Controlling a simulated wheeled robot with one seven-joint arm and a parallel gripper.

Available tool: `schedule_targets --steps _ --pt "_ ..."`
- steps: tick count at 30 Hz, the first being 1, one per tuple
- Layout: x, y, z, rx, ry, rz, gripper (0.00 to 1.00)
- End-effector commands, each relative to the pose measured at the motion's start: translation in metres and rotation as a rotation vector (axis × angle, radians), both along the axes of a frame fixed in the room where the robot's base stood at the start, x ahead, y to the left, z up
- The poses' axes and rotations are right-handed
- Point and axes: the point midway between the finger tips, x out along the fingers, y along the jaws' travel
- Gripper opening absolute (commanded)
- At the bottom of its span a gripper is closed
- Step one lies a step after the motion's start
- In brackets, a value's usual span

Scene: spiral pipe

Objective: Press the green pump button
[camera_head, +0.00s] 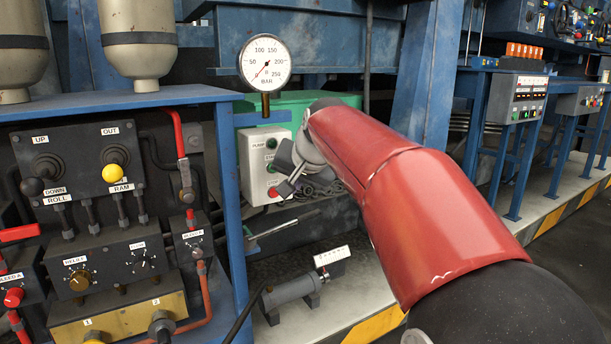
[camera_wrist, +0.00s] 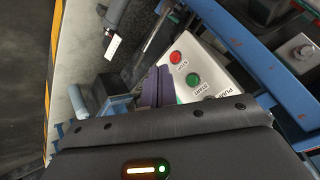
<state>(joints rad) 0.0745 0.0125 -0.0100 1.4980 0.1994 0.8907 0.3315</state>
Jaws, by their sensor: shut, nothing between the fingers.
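The pump control box (camera_head: 251,160) is pale grey and stands behind a blue post, left of my arm in the head view. The green button (camera_wrist: 193,80) shows in the wrist view beside a START label. It also shows in the head view (camera_head: 271,168), above the red button (camera_head: 273,192). The red button (camera_wrist: 175,57) is marked STOP in the wrist view. My gripper (camera_head: 287,186) is shut and empty, just in front of the box's right side. In the wrist view its fingers (camera_wrist: 158,86) lie left of the green button. Contact cannot be told.
A pressure gauge (camera_head: 265,62) stands above the box. A hydraulic lever panel (camera_head: 95,165) is at the left. A blue post (camera_head: 232,210) stands between panel and box. A grey cylinder (camera_head: 291,290) with a white tag lies on the floor below.

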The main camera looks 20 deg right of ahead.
Motion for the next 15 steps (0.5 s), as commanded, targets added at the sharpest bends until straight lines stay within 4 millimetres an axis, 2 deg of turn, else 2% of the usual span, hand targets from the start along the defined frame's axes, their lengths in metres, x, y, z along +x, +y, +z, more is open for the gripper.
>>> schedule_targets --steps 5,15 --pt "0.0130 -0.0012 -0.0003 0.018 -0.011 -0.012 0.00" --pt "0.0137 -0.0015 0.0006 0.018 -0.012 -0.014 0.00"
